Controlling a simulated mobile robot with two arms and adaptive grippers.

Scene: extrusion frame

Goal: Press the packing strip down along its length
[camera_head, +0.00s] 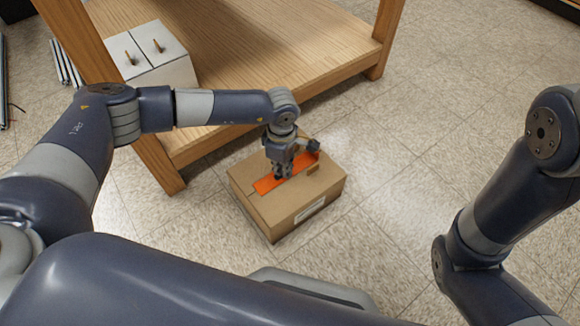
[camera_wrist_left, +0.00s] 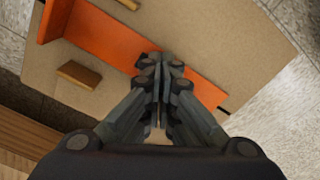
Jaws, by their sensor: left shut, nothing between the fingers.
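The orange packing strip (camera_head: 268,184) lies across the top of a closed cardboard box (camera_head: 307,200) on the floor. In the left wrist view the strip (camera_wrist_left: 112,40) runs diagonally, and its upper-left end stands up like a raised flap. My left gripper (camera_head: 281,176) points down over the strip, its fingers shut and empty. In the left wrist view its fingertips (camera_wrist_left: 163,66) are over the strip's middle to lower-right part; I cannot tell whether they touch it. The fingers hide part of the strip. My right gripper is out of view; only my right arm shows.
Small brown blocks (camera_wrist_left: 78,74) sit on the box top beside the strip. A wooden shelf unit (camera_head: 270,45) stands behind the box, its post at the left. A white box with wooden handles (camera_head: 150,58) is at the upper left. The floor (camera_head: 400,190) right of the box is clear.

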